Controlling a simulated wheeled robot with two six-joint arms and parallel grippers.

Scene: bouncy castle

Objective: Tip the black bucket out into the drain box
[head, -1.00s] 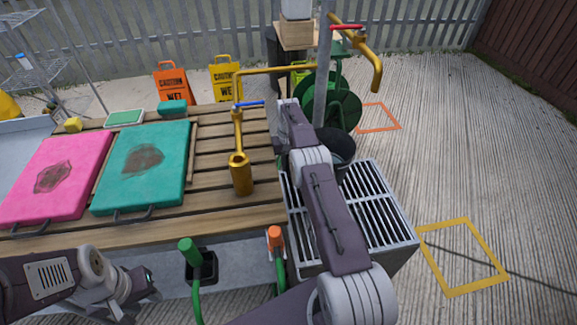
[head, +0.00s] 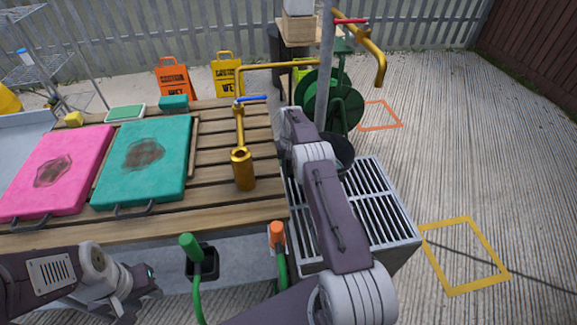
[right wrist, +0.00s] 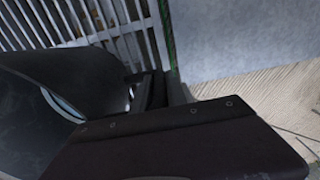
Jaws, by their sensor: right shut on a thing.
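The black bucket (head: 343,152) shows in the head view behind my right arm, above the back end of the drain box. My arm hides much of it. The drain box (head: 401,238) has a slatted metal grate on top and stands at the table's right end. In the right wrist view the bucket (right wrist: 55,85) is a dark, curved shape at the left, with grate slats (right wrist: 120,45) beyond it. My right gripper (right wrist: 150,92) is shut on the bucket; the exact grip is too dark to tell. My left gripper (head: 150,283) is low at the left, apart from the bucket, its fingers unclear.
The slatted table (head: 222,160) holds pink (head: 75,150) and teal (head: 170,135) pads and a brass tap (head: 243,170). A pole (head: 325,75) and green hose reel (head: 348,105) stand behind the bucket. The floor to the right is open, with a yellow outline (head: 440,255).

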